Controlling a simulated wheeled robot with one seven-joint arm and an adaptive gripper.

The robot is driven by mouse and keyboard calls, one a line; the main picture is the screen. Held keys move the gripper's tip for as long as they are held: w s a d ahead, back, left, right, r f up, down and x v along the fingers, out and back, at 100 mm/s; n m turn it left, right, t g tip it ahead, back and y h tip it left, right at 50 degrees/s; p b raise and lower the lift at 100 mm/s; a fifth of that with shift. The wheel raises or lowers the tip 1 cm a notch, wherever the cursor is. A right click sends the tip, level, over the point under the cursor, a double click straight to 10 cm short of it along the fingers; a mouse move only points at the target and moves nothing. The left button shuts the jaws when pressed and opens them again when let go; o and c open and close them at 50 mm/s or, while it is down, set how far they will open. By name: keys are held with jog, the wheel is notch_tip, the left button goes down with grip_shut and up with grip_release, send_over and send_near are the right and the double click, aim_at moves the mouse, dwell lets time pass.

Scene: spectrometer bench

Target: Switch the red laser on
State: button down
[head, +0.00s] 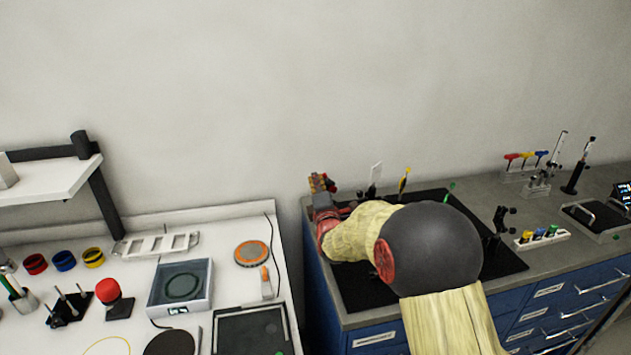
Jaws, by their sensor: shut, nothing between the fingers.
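My arm reaches over the black breadboard (465,214) on the blue-drawer bench. My gripper (320,190) is at the breadboard's back left corner, small and partly hidden behind my own wrist. It looks shut, with nothing seen held. Small yellow and red parts show at its tip, and I cannot tell which belong to the gripper and which to a device there. I cannot make out the red laser or its switch for certain. A white upright card (375,173), a yellow-topped post (403,180) and a green-topped post (449,189) stand along the breadboard's back.
A dark mount (501,220) stands on the breadboard's right. A white block with coloured knobs (541,236) and a rack of coloured-handled tools (525,160) lie further right. On the left white bench are a red mushroom knob (107,290), a scale (180,284) and an orange disc (251,253).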

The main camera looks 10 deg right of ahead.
jog(key=shift+r, duration=0.1)
jog(key=m, duration=0.1)
jog(key=d+r+m+g+p, duration=0.1)
jog(key=m, duration=0.1)
jog(key=m+g+p, duration=0.1)
jog(key=m, duration=0.1)
jog(key=shift+w+d+r, duration=0.25)
jog(key=shift+w+r, duration=0.05)
jog(key=shift+w, duration=0.05)
